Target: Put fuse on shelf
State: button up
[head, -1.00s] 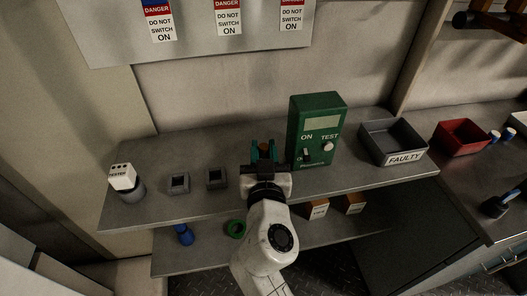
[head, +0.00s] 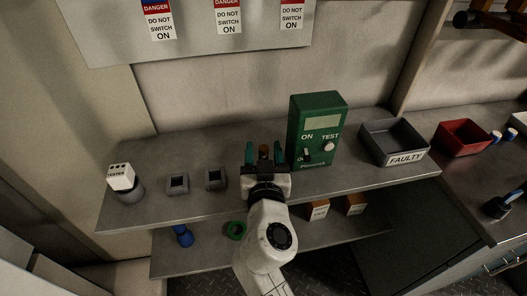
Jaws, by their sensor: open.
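My gripper (head: 264,153) is over the upper shelf (head: 230,150), just left of the green tester box. Its two teal fingers are spread apart. A small orange-brown patch shows between them; I cannot tell whether it is a fuse or part of the gripper. Two orange-brown blocks with white labelled faces, one at the left (head: 317,209) and one at the right (head: 355,204), sit on the lower shelf (head: 205,258). Their labels are too small to read, so I cannot tell whether either is the fuse.
The green tester box (head: 319,112) stands beside my gripper. A grey FAULTY bin (head: 403,158) and a red bin (head: 463,136) are to the right. Two grey square sockets, the nearer to me (head: 215,179) and another (head: 177,184), and a white-topped cylinder (head: 122,177) stand left.

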jog(key=shift+r, duration=0.2)
jog(key=shift+s+f, duration=0.1)
jog(key=shift+s, duration=0.3)
jog(key=s+d, duration=0.1)
jog(key=s, duration=1)
jog(key=shift+d+b, duration=0.25)
jog(key=shift+b, duration=0.1)
jog(key=shift+d, duration=0.1)
